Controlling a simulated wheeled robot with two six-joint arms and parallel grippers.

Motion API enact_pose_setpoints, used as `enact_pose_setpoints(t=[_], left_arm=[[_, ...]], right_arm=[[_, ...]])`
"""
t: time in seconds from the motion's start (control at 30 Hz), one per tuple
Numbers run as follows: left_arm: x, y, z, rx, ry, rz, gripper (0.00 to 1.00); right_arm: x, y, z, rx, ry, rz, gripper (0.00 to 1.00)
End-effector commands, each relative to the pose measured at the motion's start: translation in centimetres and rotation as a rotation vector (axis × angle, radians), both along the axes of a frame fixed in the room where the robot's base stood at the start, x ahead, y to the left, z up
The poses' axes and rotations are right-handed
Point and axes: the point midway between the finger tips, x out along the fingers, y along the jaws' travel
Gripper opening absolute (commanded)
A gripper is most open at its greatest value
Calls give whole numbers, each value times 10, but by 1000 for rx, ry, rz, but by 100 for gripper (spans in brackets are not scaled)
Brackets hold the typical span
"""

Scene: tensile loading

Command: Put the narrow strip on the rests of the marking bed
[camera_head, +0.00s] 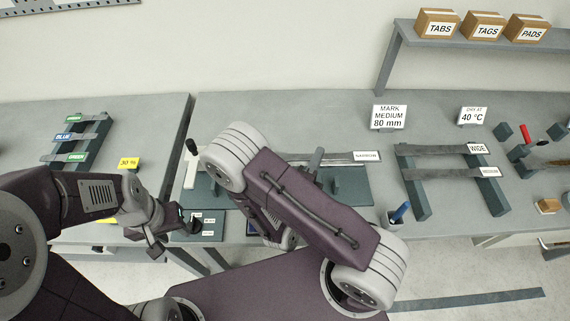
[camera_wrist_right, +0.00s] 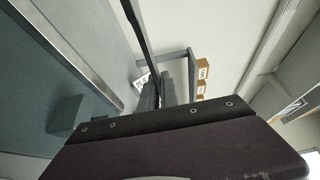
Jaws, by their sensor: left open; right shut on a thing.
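The narrow strip (camera_head: 340,157), a thin grey bar with a NARROW label at its right end, lies across the far side of the marking bed (camera_head: 352,188). The marking bed is a teal plate with upright blocks. My right arm hides the strip's left part, so I cannot tell whether it rests on the blocks. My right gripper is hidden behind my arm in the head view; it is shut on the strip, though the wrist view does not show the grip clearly. One teal block (camera_wrist_right: 65,113) shows in the wrist view. My left gripper (camera_head: 168,231) is open and empty, left of the bed.
A rack (camera_head: 416,190) at the right holds the WIDE (camera_head: 440,150) and medium (camera_head: 450,173) strips. A MARK MEDIUM 80 mm sign (camera_head: 388,117) stands behind the bed. A blue-handled tool (camera_head: 399,212) stands near the front edge. Another rack (camera_head: 97,137) is at the left.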

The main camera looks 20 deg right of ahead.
Motion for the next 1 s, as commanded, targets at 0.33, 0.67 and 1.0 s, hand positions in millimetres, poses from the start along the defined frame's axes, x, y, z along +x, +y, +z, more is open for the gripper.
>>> enact_pose_setpoints(t=[0.33, 0.67, 1.0], left_arm=[[-1, 1, -62, 0, 1, 1, 40], [-1, 1, -59, 0, 0, 0, 40], [-1, 1, -60, 0, 0, 0, 40]], right_arm=[[7, 21, -24, 4, -10, 3, 0], [26, 86, -52, 1, -4, 4, 0], [34, 113, -70, -1, -2, 1, 0]])
